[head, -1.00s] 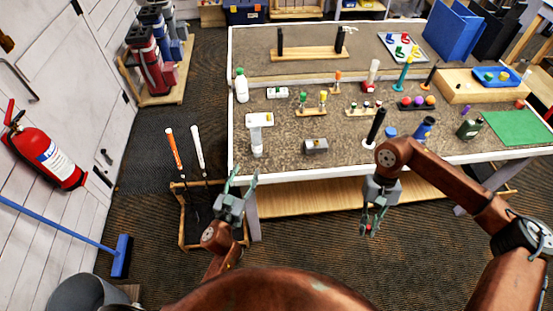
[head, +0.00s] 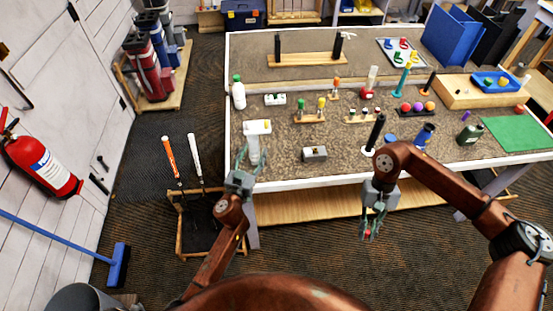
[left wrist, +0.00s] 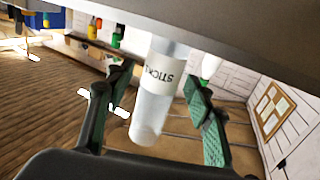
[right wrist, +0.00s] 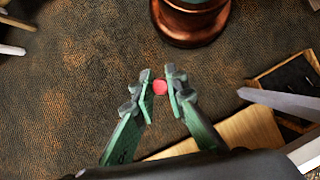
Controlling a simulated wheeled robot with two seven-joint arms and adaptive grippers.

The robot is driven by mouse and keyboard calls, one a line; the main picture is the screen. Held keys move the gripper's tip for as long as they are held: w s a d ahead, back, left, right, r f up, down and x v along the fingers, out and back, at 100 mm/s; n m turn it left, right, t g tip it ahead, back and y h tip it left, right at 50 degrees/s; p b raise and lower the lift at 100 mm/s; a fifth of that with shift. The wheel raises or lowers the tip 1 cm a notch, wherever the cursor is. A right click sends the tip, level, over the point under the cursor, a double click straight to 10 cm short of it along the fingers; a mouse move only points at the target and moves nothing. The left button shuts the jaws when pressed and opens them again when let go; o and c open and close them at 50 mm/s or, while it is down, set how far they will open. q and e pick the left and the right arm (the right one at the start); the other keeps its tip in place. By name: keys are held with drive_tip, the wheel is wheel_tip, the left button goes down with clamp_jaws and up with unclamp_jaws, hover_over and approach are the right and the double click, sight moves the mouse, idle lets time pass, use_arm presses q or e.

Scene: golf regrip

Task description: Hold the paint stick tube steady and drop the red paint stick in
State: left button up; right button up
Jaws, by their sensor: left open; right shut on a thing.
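The paint stick tube (head: 254,152) is a clear upright cylinder near the left front edge of the workbench. In the left wrist view the tube (left wrist: 152,108) has a white label with dark letters and stands between my left fingers. My left gripper (head: 253,162) is open around it, with gaps visible beside the tube. My right gripper (head: 370,226) is shut on the red paint stick (head: 367,234), in front of the bench's edge and below its top. In the right wrist view only a rounded red end (right wrist: 160,87) shows between the fingertips.
A rack with two clubs stands left of the bench.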

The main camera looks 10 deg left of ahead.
use_arm(q)
drive_tip(key=shift+w, duration=0.4)
drive_tip(key=shift+c, duration=0.3)
drive_tip(key=c, duration=1.2)
idle(0.6)
